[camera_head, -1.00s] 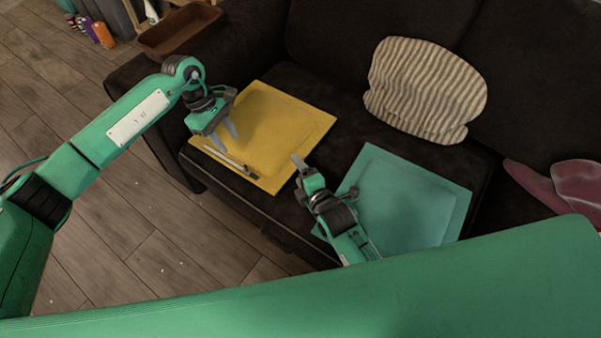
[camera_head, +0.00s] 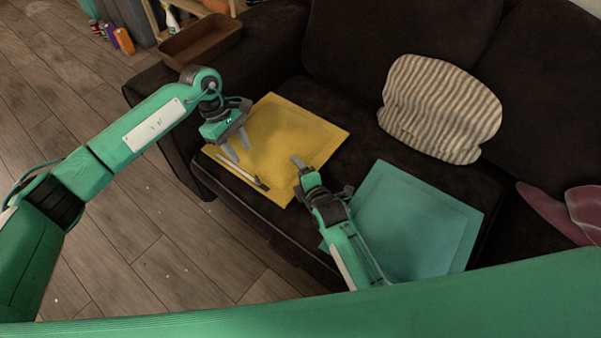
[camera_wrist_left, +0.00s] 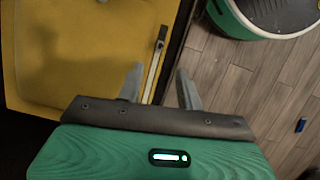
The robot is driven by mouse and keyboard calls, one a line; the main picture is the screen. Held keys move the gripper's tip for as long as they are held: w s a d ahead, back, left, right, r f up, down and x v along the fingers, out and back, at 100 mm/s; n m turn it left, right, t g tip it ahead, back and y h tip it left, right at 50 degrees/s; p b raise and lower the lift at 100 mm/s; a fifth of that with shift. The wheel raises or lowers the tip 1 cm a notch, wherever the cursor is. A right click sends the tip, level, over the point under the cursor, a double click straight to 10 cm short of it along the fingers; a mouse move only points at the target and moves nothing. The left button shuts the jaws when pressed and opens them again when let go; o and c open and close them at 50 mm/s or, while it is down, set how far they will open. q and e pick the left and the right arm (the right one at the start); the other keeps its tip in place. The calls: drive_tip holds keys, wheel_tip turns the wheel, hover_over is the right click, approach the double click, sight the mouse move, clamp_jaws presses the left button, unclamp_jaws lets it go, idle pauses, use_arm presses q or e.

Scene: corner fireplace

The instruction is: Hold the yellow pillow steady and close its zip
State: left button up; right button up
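The yellow pillow (camera_head: 285,135) lies flat on the sofa seat. Its zip (camera_head: 238,169) is a pale strip along the front-left edge, with a dark part at its right end. The zip also shows in the left wrist view (camera_wrist_left: 155,62). My left gripper (camera_head: 239,153) is open and empty over the pillow's front edge, near the zip; in its wrist view its fingers (camera_wrist_left: 158,72) are apart on either side of the strip. My right gripper (camera_head: 298,162) is over the pillow's right edge; its finger opening and any contact are unclear.
A teal pillow (camera_head: 420,215) lies right of the yellow one, partly behind my right arm. A striped cushion (camera_head: 440,108) leans on the backrest of the dark sofa (camera_head: 345,60). A brown tray (camera_head: 202,42) sits on the armrest. Wooden floor (camera_head: 150,230) is open in front.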

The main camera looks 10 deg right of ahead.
sight(256, 176)
use_arm(q)
drive_tip(key=shift+c, duration=0.3)
use_arm(e)
drive_tip(key=shift+f, duration=0.1)
drive_tip(key=c, duration=0.6)
use_arm(q)
drive_tip(key=shift+d, duration=0.1)
drive_tip(key=c, duration=0.4)
drive_tip(key=shift+o, duration=0.2)
drive_tip(key=s+d+r+m+t+y, duration=0.1)
drive_tip(key=s+d+t+y, duration=0.1)
drive_tip(key=s+d+y, duration=0.1)
use_arm(e)
drive_tip(key=shift+s, duration=0.1)
use_arm(q)
drive_tip(key=f, duration=1.1)
drive_tip(key=shift+w+f, duration=0.2)
drive_tip(key=shift+w, duration=0.05)
use_arm(e)
drive_tip(key=shift+f, duration=0.1)
use_arm(q)
clamp_jaws()
